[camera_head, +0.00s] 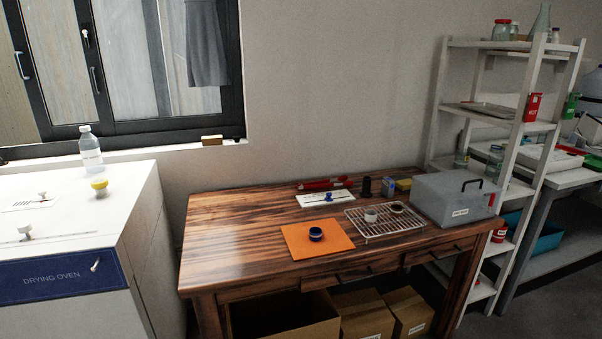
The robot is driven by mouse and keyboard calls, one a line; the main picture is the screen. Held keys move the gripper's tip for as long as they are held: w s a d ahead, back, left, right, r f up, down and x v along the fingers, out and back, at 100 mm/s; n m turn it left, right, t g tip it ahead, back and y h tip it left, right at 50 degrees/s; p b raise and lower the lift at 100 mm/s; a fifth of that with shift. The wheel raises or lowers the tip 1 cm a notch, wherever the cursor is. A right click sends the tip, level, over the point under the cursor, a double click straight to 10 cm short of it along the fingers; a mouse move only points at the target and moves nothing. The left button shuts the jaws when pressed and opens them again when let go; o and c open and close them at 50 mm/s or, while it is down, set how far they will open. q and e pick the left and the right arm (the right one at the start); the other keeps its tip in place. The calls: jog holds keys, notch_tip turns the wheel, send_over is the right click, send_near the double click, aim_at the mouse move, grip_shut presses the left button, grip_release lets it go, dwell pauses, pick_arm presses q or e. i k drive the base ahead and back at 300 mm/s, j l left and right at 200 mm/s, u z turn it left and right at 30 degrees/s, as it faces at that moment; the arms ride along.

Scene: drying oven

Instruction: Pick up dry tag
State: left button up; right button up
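A green tag (570,105) hangs on the right post of the white shelf rack (530,90) at the right. A red tag (532,107) hangs on the front post just left of it. Both carry small white lettering, too small to read surely, so I cannot tell from the text which is the dry tag. Neither of my grippers is in view, and nothing touches the tags.
A wooden table (220,240) holds an orange mat (300,245), a wire rack (375,235) with small dishes, and a grey box (450,198). The drying oven (60,275) stands left. Cardboard boxes (365,315) are beneath the table. Another bench (550,163) stands far right.

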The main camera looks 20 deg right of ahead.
aim_at(571, 107)
jog(key=i+l, duration=0.1)
jog(key=l, duration=0.95)
jog(key=i+l, duration=0.15)
jog(key=l, duration=0.35)
jog(key=i+l, duration=0.1)
jog(key=l, duration=0.45)
jog(key=z, duration=0.05)
